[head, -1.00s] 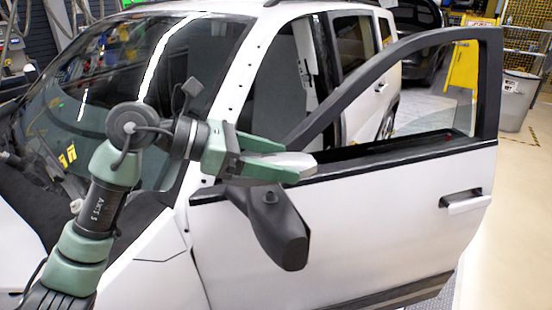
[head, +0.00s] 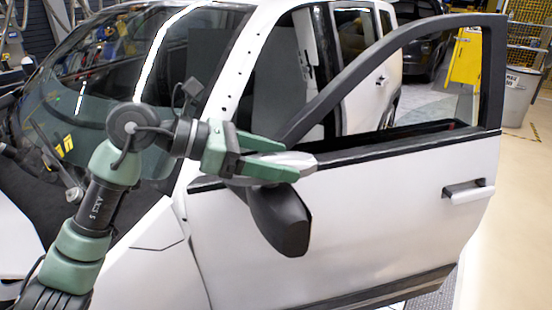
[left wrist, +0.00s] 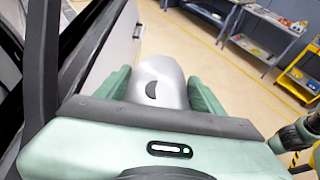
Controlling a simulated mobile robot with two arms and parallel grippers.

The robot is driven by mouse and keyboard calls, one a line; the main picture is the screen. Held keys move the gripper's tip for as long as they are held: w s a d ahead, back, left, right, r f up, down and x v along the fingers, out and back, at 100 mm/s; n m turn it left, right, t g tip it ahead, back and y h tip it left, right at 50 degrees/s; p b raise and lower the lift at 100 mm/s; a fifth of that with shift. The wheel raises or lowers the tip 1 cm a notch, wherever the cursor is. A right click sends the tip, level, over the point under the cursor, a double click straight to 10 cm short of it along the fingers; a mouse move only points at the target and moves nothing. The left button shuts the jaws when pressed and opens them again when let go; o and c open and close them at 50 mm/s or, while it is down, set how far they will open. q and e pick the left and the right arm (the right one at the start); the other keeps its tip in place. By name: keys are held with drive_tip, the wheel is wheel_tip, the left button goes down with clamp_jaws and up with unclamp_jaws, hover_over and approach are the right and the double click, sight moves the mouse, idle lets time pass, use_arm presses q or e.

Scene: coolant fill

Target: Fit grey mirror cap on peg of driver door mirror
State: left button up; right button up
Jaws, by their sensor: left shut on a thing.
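My left gripper (head: 285,161) is shut on the grey mirror cap (head: 303,161), a smooth light-grey shell that sticks out past the fingers. The cap also shows between the green fingers in the left wrist view (left wrist: 156,82), with a dark curved slot in its face. The black driver door mirror (head: 283,222) hangs at the front corner of the white door (head: 390,215). In the head view the cap and lower finger overlap the mirror's upper part. The peg is hidden there, and I cannot tell whether the cap touches it. My right gripper is not in view.
The door stands open, with its black window frame (head: 345,80) rising just right of the gripper. The windshield (head: 100,90) lies behind my left arm. Open floor (head: 525,200) lies right of the door. Shelves (left wrist: 270,40) stand farther off in the wrist view.

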use_arm(q)
drive_tip(key=shift+b, duration=0.4)
idle(0.5)
idle(0.8)
drive_tip(key=shift+f+b, duration=1.3)
drive_tip(key=o, duration=1.5)
drive_tip(key=shift+s+a+r, duration=0.1)
drive_tip(key=shift+a+r, duration=0.05)
drive_tip(key=shift+a, duration=0.35)
drive_tip(key=b+v, duration=0.2)
drive_tip(key=v, duration=0.5)
drive_tip(key=shift+d, duration=0.1)
